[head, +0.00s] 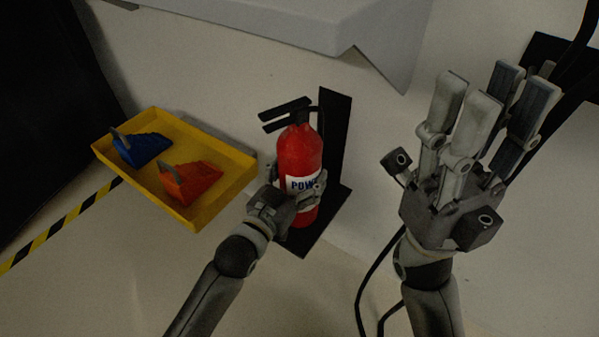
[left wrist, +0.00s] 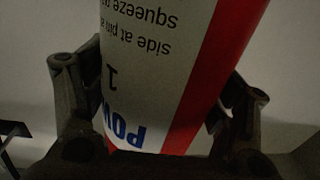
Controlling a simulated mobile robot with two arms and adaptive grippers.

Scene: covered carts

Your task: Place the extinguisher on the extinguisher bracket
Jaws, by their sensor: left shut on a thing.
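The red fire extinguisher (head: 300,150) with a black handle and a white label stands about upright in the head view. My left gripper (head: 296,195) is shut around its lower body. In the left wrist view the extinguisher's label (left wrist: 150,70) fills the middle between my fingers. The black extinguisher bracket (head: 335,130) has an upright back plate and a flat base plate. The extinguisher is in front of the back plate and over the base; I cannot tell whether its bottom touches the base. My right gripper (head: 475,110) is open and empty, with its fingers pointing up, right of the bracket.
A yellow tray (head: 232,186) left of the extinguisher holds a blue wedge-like thing (head: 143,147) and an orange one (head: 188,183). A grey covered surface (head: 270,22) overhangs at the back. Black cables (head: 365,285) run near my right arm. Yellow-black tape (head: 62,222) marks the floor.

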